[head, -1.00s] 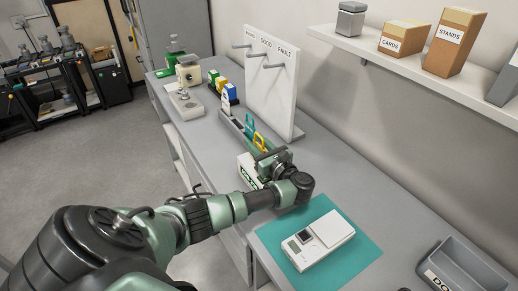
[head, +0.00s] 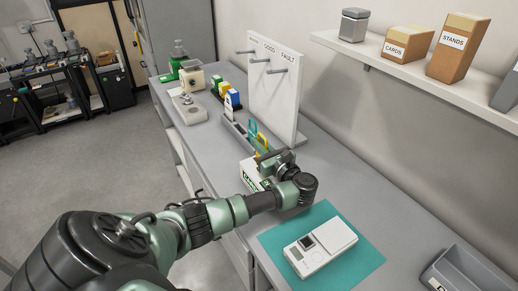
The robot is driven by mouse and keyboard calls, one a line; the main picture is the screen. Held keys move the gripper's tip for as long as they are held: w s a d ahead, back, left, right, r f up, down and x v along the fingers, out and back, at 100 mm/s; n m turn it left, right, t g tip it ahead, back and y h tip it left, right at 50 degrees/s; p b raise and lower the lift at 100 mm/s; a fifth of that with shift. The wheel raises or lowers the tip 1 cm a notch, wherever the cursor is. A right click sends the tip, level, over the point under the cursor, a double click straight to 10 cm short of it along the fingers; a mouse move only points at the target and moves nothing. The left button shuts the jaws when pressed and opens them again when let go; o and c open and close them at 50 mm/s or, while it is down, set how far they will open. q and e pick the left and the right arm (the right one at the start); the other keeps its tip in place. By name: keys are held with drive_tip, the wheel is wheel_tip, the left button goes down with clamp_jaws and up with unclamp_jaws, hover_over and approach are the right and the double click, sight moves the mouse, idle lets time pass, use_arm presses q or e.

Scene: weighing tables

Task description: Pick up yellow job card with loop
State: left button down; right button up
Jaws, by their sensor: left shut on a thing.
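The yellow job card (head: 263,142) shows as a small yellow upright piece just behind my left gripper, at the near end of a grey rack (head: 237,129). Its loop is too small and too covered to make out. My left gripper (head: 272,160) is shut on the yellow card, low over the bench, with the arm reaching in from the left. The fingertips are partly hidden by the gripper's own body. A teal card (head: 252,129) stands in the rack next to the yellow one. My right gripper is not in view.
A white box with a green label (head: 250,173) sits close beside the gripper. A white scale (head: 330,245) lies on a teal mat (head: 365,262) in front. A white pegboard (head: 268,95) stands behind the rack. A grey bin (head: 470,268) is at lower right.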

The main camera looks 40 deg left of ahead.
use_arm(q)
wheel_tip(320, 180, up, 18)
drive_tip(key=b, duration=0.4)
idle(0.5)
